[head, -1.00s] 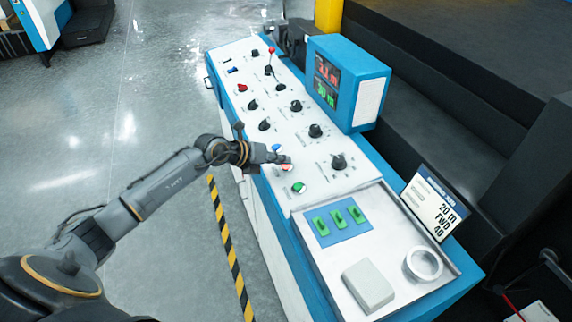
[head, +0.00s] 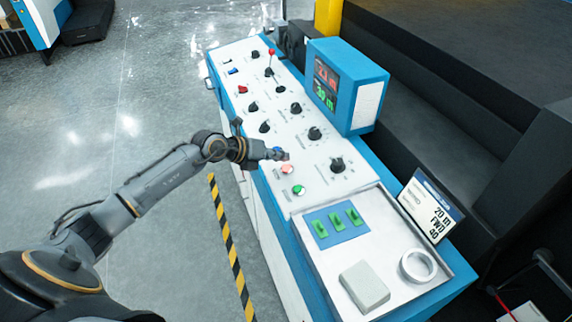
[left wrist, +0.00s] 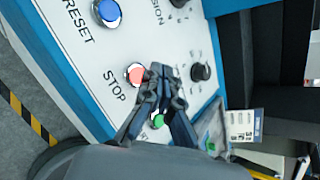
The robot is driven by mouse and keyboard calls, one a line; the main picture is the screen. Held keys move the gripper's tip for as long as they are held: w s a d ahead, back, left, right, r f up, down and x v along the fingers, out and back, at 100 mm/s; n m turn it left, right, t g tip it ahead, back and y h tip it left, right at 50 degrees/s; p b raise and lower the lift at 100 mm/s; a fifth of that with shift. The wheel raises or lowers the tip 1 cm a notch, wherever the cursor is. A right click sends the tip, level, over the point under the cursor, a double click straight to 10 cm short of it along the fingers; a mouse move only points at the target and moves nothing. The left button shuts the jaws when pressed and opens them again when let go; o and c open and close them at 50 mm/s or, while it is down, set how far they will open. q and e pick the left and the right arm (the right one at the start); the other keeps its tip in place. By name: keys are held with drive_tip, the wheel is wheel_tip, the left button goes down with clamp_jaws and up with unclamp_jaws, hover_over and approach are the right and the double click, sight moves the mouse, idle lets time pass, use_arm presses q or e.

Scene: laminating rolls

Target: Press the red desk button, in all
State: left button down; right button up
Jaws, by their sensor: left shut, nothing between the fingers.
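The red desk button (head: 287,169) is a round, pinkish-red button on the white control panel, between a blue and a green button. In the left wrist view the red button (left wrist: 135,75) carries the label STOP and shows beside my fingertips. My left gripper (head: 283,155) is shut and empty, just beyond the red button in the head view. In the left wrist view its fingertips (left wrist: 160,73) lie right of the button and cover little of it. The gap between fingertips and panel is hard to judge. My right gripper is not in view.
The blue RESET button (left wrist: 108,12) and green button (head: 299,190) flank the red one. Several black knobs (head: 337,165) and a blue display box (head: 347,85) stand on the desk. A tray holds green switches (head: 337,219) and a white ring (head: 418,265).

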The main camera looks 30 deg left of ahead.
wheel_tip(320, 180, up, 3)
drive_tip(key=p, duration=0.2)
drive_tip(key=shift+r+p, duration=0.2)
drive_tip(key=shift+p, duration=0.15)
idle(0.4)
